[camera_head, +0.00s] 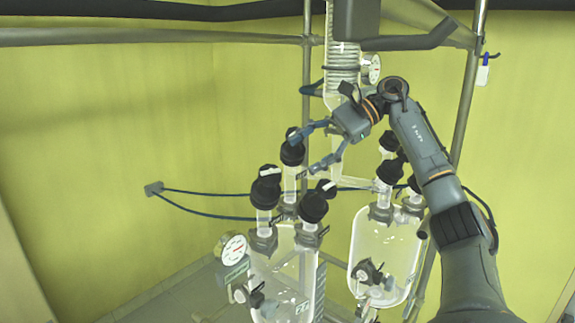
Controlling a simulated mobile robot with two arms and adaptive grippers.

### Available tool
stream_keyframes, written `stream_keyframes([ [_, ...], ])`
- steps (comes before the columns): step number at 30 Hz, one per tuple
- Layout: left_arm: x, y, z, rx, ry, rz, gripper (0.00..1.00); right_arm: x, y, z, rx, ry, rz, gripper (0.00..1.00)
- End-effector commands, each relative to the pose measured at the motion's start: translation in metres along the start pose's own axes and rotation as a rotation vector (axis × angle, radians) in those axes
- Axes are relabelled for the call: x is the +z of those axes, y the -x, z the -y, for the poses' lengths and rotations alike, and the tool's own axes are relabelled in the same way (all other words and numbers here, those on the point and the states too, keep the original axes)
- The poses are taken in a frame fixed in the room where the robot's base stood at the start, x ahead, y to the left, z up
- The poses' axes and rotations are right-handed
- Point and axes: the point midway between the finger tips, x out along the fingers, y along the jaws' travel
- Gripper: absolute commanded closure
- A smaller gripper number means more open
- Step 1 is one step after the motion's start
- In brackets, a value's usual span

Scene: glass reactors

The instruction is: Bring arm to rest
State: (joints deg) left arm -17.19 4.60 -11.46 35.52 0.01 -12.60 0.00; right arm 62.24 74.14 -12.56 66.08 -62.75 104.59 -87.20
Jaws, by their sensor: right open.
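My right arm (418,140) comes in from the lower right and bends at the top. Its gripper (303,151) points left with its two fingers spread apart. The gripper's body is in front of the glass column below the coil (342,72). My left gripper is out of view.
A second glass reactor (372,253) with black caps stands to the right, close to my forearm. Metal frame poles (468,95) and a dark horizontal bar (410,42) surround the glassware. A dial gauge (233,247) is at lower left. The left side is open up to the yellow wall (100,130).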

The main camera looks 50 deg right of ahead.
Motion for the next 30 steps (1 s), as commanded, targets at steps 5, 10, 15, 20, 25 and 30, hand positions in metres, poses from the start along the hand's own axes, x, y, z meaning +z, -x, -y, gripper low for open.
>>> stream_keyframes([
  [5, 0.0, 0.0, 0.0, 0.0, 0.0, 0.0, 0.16, 0.0, 0.015, 0.0, 0.001, 0.0, 0.002, 0.31],
  [10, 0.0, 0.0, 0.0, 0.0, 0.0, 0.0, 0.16, 0.0, 0.017, -0.001, 0.003, -0.001, 0.001, 0.31],
  [15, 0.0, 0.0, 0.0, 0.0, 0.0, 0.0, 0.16, 0.0, 0.017, 0.0, 0.003, -0.001, 0.001, 0.31],
  [20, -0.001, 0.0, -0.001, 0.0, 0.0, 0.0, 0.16, 0.0, 0.017, 0.0, 0.003, -0.001, 0.001, 0.31],
  [25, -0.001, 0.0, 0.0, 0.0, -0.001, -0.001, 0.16, 0.0, 0.017, 0.0, 0.003, -0.001, 0.001, 0.31],
  [30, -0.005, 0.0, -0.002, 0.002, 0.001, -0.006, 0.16, 0.0, 0.017, 0.0, 0.002, -0.001, 0.0, 0.31],
])
